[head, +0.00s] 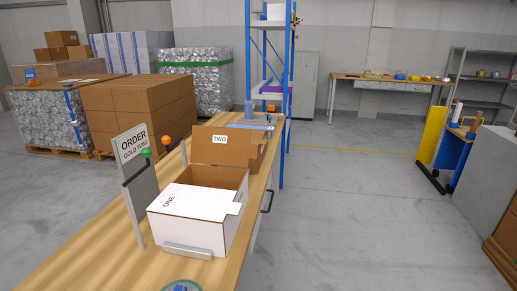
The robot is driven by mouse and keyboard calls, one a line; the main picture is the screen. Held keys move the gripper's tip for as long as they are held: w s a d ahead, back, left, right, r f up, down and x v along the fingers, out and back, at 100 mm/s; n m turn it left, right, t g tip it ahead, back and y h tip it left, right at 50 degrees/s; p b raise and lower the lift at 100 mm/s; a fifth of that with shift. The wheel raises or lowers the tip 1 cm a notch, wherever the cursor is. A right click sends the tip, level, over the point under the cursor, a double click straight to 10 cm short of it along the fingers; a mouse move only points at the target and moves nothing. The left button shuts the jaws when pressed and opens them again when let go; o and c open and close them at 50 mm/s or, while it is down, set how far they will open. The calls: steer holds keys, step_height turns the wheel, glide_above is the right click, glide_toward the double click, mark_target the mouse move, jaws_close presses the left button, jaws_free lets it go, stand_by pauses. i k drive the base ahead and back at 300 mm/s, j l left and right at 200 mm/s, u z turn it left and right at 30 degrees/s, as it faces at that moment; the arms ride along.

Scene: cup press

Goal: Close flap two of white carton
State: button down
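The white carton (203,232) stands on the long wooden table, with brown inner walls. Its flap marked ONE (187,200) lies flat over the near part of the top. The flap marked TWO (222,146) stands raised at the far side, showing its brown inner face and a white label. Between them the top is open; the brown inside wall (215,176) shows, and the carton's floor is hidden. My gripper is not in view.
A grey block (188,251) sits against the carton's near side. A sign reading ORDER GOLD TUBE (133,150) stands left, near green and orange balls. A round dish-like item with a blue part (180,288) is cut off below.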

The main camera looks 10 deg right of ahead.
mark_target(218, 145)
steer(key=i+l+u, duration=0.2)
steer(key=l, duration=0.15)
steer(key=l+u, duration=0.15)
steer(key=l, duration=0.2)
steer(key=i+l+z, duration=0.25)
steer(key=i, duration=0.55)
steer(key=i+j+z, duration=0.1)
steer(key=i+z, duration=0.2)
steer(key=i, duration=0.45)
steer(key=i+j+z, duration=0.25)
steer(key=i, duration=0.55)
